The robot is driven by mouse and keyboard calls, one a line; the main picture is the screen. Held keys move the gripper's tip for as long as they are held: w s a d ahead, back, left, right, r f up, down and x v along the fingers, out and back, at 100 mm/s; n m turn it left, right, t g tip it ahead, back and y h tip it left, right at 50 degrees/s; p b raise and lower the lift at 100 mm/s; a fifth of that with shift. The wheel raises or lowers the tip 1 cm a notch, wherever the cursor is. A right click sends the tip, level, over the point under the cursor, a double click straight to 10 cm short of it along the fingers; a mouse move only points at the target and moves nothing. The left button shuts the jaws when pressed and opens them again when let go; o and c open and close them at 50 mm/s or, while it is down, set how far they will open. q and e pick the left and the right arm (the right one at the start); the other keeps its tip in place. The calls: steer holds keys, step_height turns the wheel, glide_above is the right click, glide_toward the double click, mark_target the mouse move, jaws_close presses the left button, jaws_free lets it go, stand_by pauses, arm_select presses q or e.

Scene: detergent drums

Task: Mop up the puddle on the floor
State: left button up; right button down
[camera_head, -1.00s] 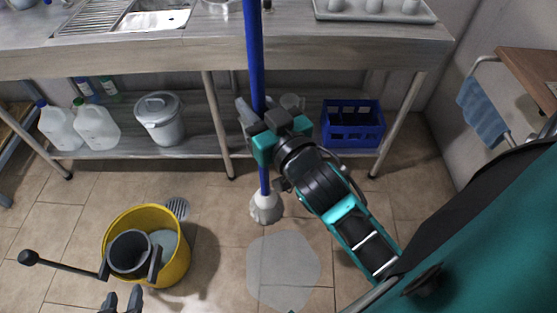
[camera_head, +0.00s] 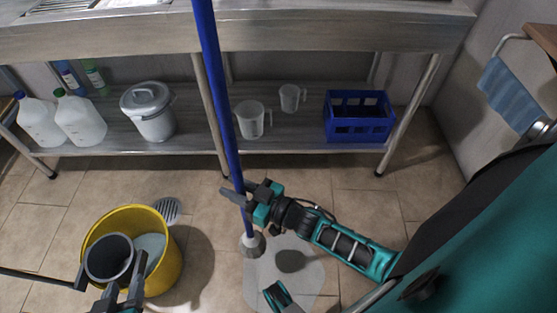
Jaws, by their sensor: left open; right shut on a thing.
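The puddle (camera_head: 295,275) is a pale grey patch on the tiled floor at the lower middle. A mop (camera_head: 219,95) with a long blue handle and a whitish head (camera_head: 252,245) slants down to the puddle's upper left edge. I cannot tell whether the head touches the floor. My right gripper (camera_head: 243,199) is shut on the handle a little above the head. My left gripper (camera_head: 122,284) is open and empty at the bottom left, in front of the yellow bucket (camera_head: 165,264). The bucket has a dark wringer (camera_head: 108,258) and greyish water inside.
A steel counter (camera_head: 290,35) with a lower shelf spans the back. The shelf holds bottles (camera_head: 78,122), a lidded pail (camera_head: 150,112), clear jugs (camera_head: 250,118) and a blue crate (camera_head: 358,117). A drain (camera_head: 167,210) lies behind the bucket. A towel (camera_head: 508,92) hangs at right.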

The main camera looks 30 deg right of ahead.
arm_select(q)
step_height(320, 180, down, 6)
steer(key=w+d+h+b, duration=0.1)
steer(key=d+b, duration=0.1)
steer(key=b, duration=0.8)
steer(key=shift+w+d+f, duration=0.15)
steer(key=shift+d, duration=0.2)
arm_select(e)
steer(key=s+d+f+n+g+y, duration=0.1)
steer(key=s+d+f, duration=0.1)
steer(key=f, duration=0.5)
steer(key=s+d+f+n+g+y, duration=0.1)
steer(key=s+d+f, duration=0.1)
steer(key=s+f, duration=0.2)
steer(key=s+d+f+n+g+y, duration=0.1)
steer(key=s+d+f+y, duration=0.1)
steer(key=f, duration=0.8)
steer(key=shift+s+f, duration=0.25)
steer(key=shift+s, duration=0.25)
steer(key=c, duration=1.1)
jaws_free()
steer(key=shift+o, duration=1.4)
arm_select(q)
steer(key=shift+f, duration=0.15)
arm_select(e)
steer(key=shift+o, duration=0.2)
steer(key=shift+d, duration=0.1)
